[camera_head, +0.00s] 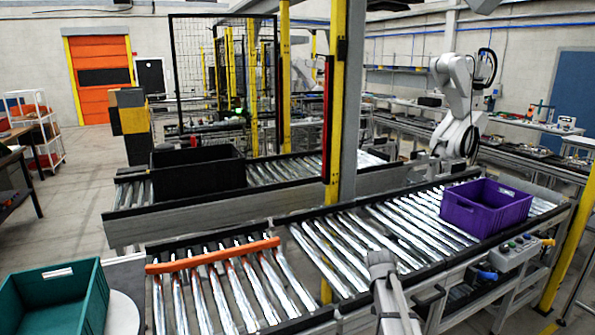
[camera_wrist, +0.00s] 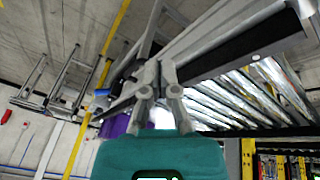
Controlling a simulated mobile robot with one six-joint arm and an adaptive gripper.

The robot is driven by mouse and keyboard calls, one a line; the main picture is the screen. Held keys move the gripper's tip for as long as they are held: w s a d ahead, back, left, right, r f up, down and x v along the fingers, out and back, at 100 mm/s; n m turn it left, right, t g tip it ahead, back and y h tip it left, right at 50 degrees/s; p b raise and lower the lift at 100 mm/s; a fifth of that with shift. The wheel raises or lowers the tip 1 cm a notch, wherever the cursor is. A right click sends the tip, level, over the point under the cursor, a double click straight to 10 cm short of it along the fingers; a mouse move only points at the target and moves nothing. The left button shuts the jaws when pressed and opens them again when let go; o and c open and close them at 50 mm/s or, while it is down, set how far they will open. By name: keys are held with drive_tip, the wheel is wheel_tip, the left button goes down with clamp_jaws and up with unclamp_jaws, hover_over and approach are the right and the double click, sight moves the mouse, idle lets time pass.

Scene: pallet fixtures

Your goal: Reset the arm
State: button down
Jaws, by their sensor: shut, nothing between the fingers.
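My gripper (camera_wrist: 158,68) shows in the wrist view, its two grey fingers together at their tips and nothing between them. It hangs in free space, touching nothing that I can see. A part of the purple crate (camera_wrist: 113,128) shows behind it. Whether my gripper shows in the head view I cannot tell; a grey piece stands at the bottom centre there.
In the head view, the purple crate (camera_head: 485,208) sits on the near roller conveyor (camera_head: 385,232). A black crate (camera_head: 197,172) stands on the back conveyor, and a teal crate (camera_head: 52,300) at the front left. An orange bar (camera_head: 213,255) crosses the near rollers' end. A yellow post (camera_head: 335,100) rises mid-scene.

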drive_tip(key=s+a+n+g+y, duration=0.1)
drive_tip(key=s+a, duration=0.4)
drive_tip(key=s, duration=0.5)
drive_tip(key=s+a+f+n+g+y, duration=0.1)
drive_tip(key=s+a+n, duration=0.3)
drive_tip(key=s, duration=0.6)
drive_tip(key=shift+a+y, duration=0.7)
drive_tip(key=shift+a, duration=0.5)
